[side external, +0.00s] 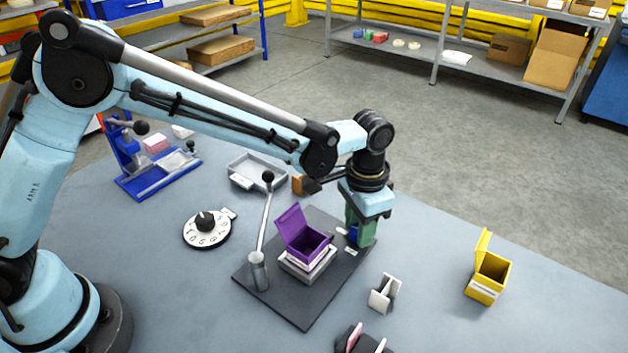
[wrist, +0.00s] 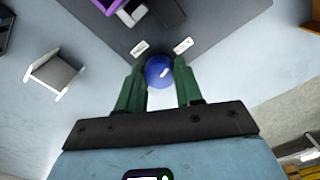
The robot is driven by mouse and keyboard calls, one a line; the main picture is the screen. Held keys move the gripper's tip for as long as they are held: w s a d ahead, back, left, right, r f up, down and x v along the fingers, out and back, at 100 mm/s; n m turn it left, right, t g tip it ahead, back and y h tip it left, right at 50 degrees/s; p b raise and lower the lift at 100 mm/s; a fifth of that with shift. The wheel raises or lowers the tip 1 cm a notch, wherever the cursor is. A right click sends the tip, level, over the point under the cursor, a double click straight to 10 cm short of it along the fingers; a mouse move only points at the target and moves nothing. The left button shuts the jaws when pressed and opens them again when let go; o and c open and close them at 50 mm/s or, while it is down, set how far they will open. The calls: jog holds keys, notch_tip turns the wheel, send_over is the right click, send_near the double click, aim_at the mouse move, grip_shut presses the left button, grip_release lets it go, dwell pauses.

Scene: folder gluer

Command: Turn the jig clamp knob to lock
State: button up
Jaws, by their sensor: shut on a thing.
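The blue jig clamp knob (wrist: 159,71) sits at the corner of the dark jig plate (side external: 303,318), with a short white mark on its top. Two small white labels, left (wrist: 139,48) and right (wrist: 183,46), lie on the plate beside it; their text is too small to read. My gripper (wrist: 159,78) points down with its green fingers on either side of the knob, shut on it. In the side view my gripper (side external: 361,228) partly hides the knob (side external: 353,233). An open purple box (side external: 305,243) sits in the pale jig nest on the plate.
A lever with a black ball (side external: 268,177) rises from the plate's left side. A numbered dial (side external: 206,229), a grey tray (side external: 258,172), a blue press (side external: 155,165), a white bracket (side external: 384,293) and a yellow box (side external: 488,273) stand around.

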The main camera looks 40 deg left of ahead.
jog(key=shift+m, duration=1.5)
jog(key=o, duration=0.8)
jog(key=shift+c, duration=0.2)
notch_tip(320, 180, up, 12)
jog(key=shift+r, duration=0.1)
